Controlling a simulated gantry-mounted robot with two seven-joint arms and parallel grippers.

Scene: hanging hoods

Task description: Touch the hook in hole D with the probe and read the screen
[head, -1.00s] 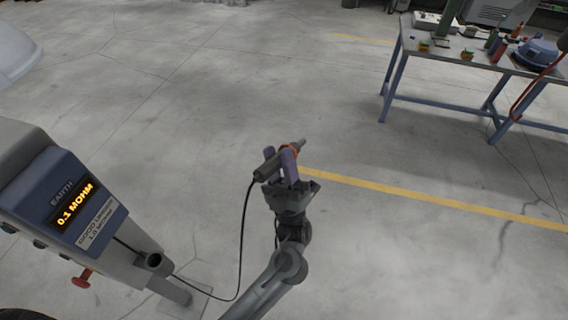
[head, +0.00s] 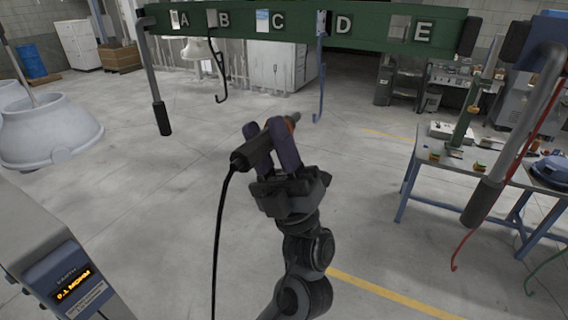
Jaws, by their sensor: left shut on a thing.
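My left gripper (head: 273,147) is shut on the probe (head: 252,150), a dark handle with an orange ring and a grey tip pointing up and right. A black cable trails down from it. A blue hook (head: 321,85) hangs from the hole beside the letter D on the green rail (head: 365,27). The probe tip appears just left of the hook's lower end, with a gap between them in the picture. The meter's screen (head: 73,285) at lower left glows orange, small and tilted; it seems to read 0.1 MOHM. My right gripper is not in view.
A black hook (head: 220,75) hangs at hole B. A red hook (head: 458,255) and a green hook (head: 540,275) hang at right. A workbench (head: 480,165) stands behind. Floor below the rail is clear.

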